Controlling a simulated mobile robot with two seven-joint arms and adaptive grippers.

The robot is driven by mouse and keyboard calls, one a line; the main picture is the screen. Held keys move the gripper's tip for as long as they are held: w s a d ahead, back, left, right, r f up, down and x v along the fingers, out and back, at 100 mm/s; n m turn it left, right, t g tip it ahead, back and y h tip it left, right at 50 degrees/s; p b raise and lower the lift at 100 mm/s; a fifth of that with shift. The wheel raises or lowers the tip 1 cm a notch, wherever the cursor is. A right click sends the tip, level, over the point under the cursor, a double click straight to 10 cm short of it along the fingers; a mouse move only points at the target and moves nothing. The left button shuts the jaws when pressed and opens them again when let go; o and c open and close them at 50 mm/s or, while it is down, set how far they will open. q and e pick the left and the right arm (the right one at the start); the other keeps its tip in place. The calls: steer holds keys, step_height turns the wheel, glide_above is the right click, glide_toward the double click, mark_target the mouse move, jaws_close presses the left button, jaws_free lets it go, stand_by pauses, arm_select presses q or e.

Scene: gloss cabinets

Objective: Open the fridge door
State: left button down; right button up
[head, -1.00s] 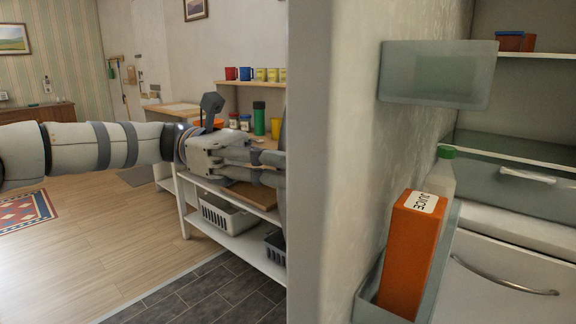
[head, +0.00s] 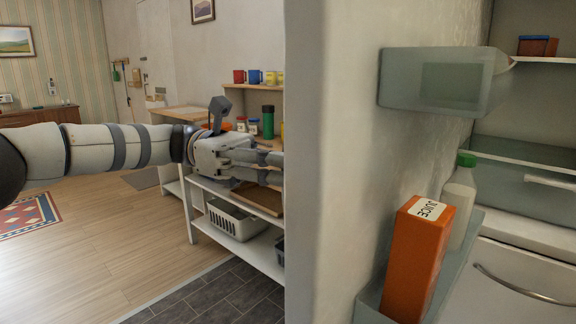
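The fridge door (head: 330,170) stands open, its edge and inner side facing me in the middle of the head view. Its lower shelf holds an orange juice carton (head: 414,258) and a bottle with a green cap (head: 461,200). A clear bin (head: 442,80) is fixed higher on the door. The fridge interior (head: 525,150) shows at the right. My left gripper (head: 280,168) reaches from the left to the door's outer side. Its fingertips are hidden behind the door edge, so I cannot tell whether it grips a handle. My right gripper is not in view.
A shelf unit (head: 222,188) with mugs, jars and a grey basket (head: 238,220) stands behind my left arm. A fridge drawer with a curved handle (head: 520,288) is at the lower right. Wooden floor (head: 110,250) is clear at the left.

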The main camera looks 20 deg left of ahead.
arm_select(q)
steer(key=shift+f, duration=0.2)
steer(key=c, duration=1.6)
jaws_free()
steer(key=shift+r, duration=0.1)
steer(key=v, duration=0.7)
steer(key=shift+a, duration=0.25)
